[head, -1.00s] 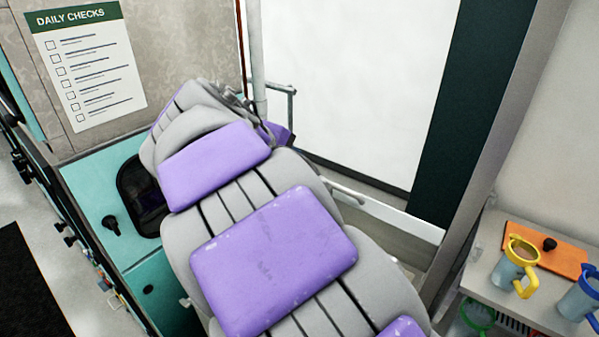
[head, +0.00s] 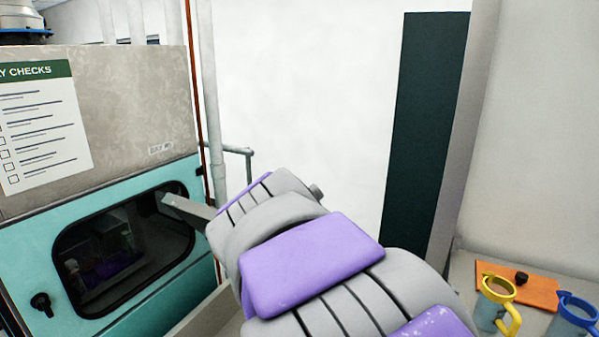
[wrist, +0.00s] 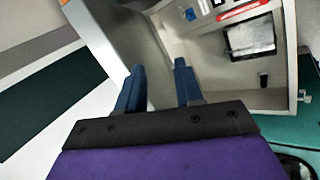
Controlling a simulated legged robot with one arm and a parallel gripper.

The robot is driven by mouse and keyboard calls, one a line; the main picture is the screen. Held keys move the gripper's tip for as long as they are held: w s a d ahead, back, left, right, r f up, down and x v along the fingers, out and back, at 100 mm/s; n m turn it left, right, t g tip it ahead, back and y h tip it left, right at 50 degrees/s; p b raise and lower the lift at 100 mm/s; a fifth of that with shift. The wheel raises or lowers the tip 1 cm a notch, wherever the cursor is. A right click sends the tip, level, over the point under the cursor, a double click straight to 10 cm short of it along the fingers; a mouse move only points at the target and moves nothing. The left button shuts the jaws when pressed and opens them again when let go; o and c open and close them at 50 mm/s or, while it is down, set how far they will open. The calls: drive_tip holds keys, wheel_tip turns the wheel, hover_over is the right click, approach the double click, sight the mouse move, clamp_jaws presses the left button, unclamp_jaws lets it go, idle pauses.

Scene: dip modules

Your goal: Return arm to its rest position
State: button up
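My gripper (wrist: 159,65) shows in the wrist view with its two blue fingers apart and nothing between them. In the head view my own purple and grey arm rises from the bottom right towards the middle, in front of the white wall.
A teal cabinet (head: 28,262) with a dark window (head: 125,245) stands left of my arm, a checklist (head: 40,125) above it. At lower right, a yellow-handled jug (head: 497,302), a blue-handled jug (head: 573,318) and an orange board (head: 540,290) sit on a pale counter.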

drive_tip(key=s+d+f+m+g+y+b, duration=0.15)
drive_tip(key=s+d+f+b, duration=0.25)
drive_tip(key=s+d+f, duration=0.4)
drive_tip(key=s+d+f+m+g+y+b, duration=0.1)
drive_tip(key=s+d+f+m+g+b, duration=0.25)
drive_tip(key=s+f, duration=0.45)
drive_tip(key=s+a+f+m+g+y+b, duration=0.1)
drive_tip(key=s+f+b, duration=0.5)
drive_tip(key=s+f, duration=0.6)
drive_tip(key=shift+s+f+m+y, duration=0.3)
drive_tip(key=shift+f+m+y, duration=0.4)
drive_tip(key=shift+m, duration=0.5)
